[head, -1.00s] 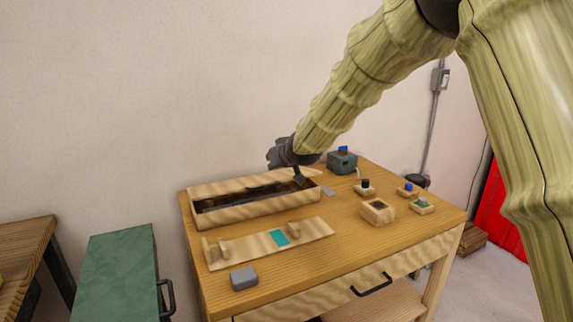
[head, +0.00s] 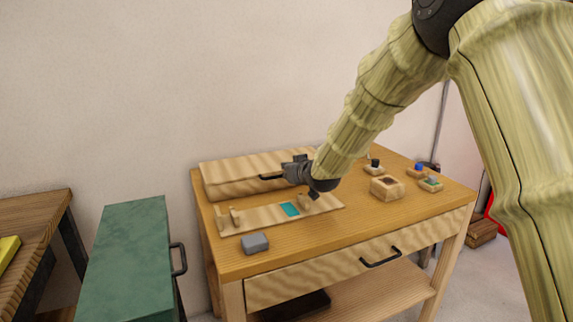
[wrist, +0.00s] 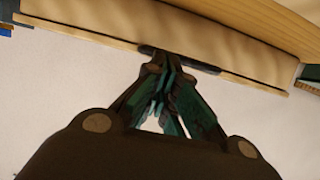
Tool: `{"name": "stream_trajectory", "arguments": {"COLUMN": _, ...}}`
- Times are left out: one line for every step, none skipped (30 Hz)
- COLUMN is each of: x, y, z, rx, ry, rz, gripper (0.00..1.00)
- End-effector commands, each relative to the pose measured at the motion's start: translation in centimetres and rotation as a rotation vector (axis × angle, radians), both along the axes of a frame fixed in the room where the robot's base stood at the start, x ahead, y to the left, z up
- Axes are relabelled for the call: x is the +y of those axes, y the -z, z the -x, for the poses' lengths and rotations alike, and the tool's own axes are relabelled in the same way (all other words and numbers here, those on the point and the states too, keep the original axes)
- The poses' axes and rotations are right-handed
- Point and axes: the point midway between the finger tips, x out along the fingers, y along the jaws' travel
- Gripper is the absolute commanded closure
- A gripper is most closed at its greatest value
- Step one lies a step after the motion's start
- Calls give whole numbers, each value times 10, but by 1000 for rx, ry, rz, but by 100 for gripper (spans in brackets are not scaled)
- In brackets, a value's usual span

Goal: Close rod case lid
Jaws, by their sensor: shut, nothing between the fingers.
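The rod case (head: 235,187) is a long pale wooden box at the back of the workbench. Its lid (head: 245,164) lies down over the top, and the dark interior is hidden. My gripper (head: 284,173) is at the front right of the case, with its fingers pointing at the lid's front edge. In the wrist view the closed fingertips (wrist: 156,62) are close to a dark strip (wrist: 185,61) on the wooden edge (wrist: 100,38). I cannot tell whether they touch. The gripper holds nothing. My arm hides the right end of the case.
A wooden rack with a teal patch (head: 262,217) lies in front of the case. A grey block (head: 254,243) sits at the front left. A small wooden box (head: 387,188) and several small items stand at the right. A green cabinet (head: 130,250) is left of the bench.

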Motion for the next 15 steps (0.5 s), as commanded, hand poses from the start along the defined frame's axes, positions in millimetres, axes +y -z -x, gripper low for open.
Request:
{"name": "stream_trajectory", "arguments": {"x": -2, "y": 5, "z": 0, "rx": 0, "ry": 1, "rz": -1, "gripper": 100}}
{"name": "stream_trajectory", "arguments": {"x": -2, "y": 7, "z": 1, "rx": 0, "ry": 2, "rz": 0, "gripper": 100}}
{"name": "stream_trajectory", "arguments": {"x": -3, "y": 9, "z": 1, "rx": 0, "ry": 2, "rz": 0, "gripper": 100}}
{"name": "stream_trajectory", "arguments": {"x": -3, "y": 10, "z": 1, "rx": -1, "ry": 2, "rz": -1, "gripper": 100}}
{"name": "stream_trajectory", "arguments": {"x": -3, "y": 11, "z": 1, "rx": -1, "ry": 3, "rz": 0, "gripper": 100}}
{"name": "stream_trajectory", "arguments": {"x": -3, "y": 12, "z": 1, "rx": -1, "ry": 4, "rz": -1, "gripper": 100}}
{"name": "stream_trajectory", "arguments": {"x": -3, "y": 13, "z": 1, "rx": -1, "ry": 4, "rz": -1, "gripper": 100}}
{"name": "stream_trajectory", "arguments": {"x": -3, "y": 13, "z": 1, "rx": -1, "ry": 4, "rz": -1, "gripper": 100}}
{"name": "stream_trajectory", "arguments": {"x": -3, "y": 14, "z": 1, "rx": -1, "ry": 2, "rz": -1, "gripper": 100}}
{"name": "stream_trajectory", "arguments": {"x": -3, "y": 14, "z": 1, "rx": -1, "ry": 2, "rz": -1, "gripper": 100}}
{"name": "stream_trajectory", "arguments": {"x": -3, "y": 14, "z": 1, "rx": -1, "ry": 2, "rz": -1, "gripper": 100}}
{"name": "stream_trajectory", "arguments": {"x": -2, "y": 14, "z": 1, "rx": -1, "ry": 2, "rz": -1, "gripper": 100}}
{"name": "stream_trajectory", "arguments": {"x": -2, "y": 14, "z": 1, "rx": -1, "ry": 2, "rz": -1, "gripper": 100}}
{"name": "stream_trajectory", "arguments": {"x": -2, "y": 14, "z": 1, "rx": -1, "ry": 1, "rz": -1, "gripper": 100}}
{"name": "stream_trajectory", "arguments": {"x": -2, "y": 14, "z": 1, "rx": -1, "ry": 1, "rz": -1, "gripper": 100}}
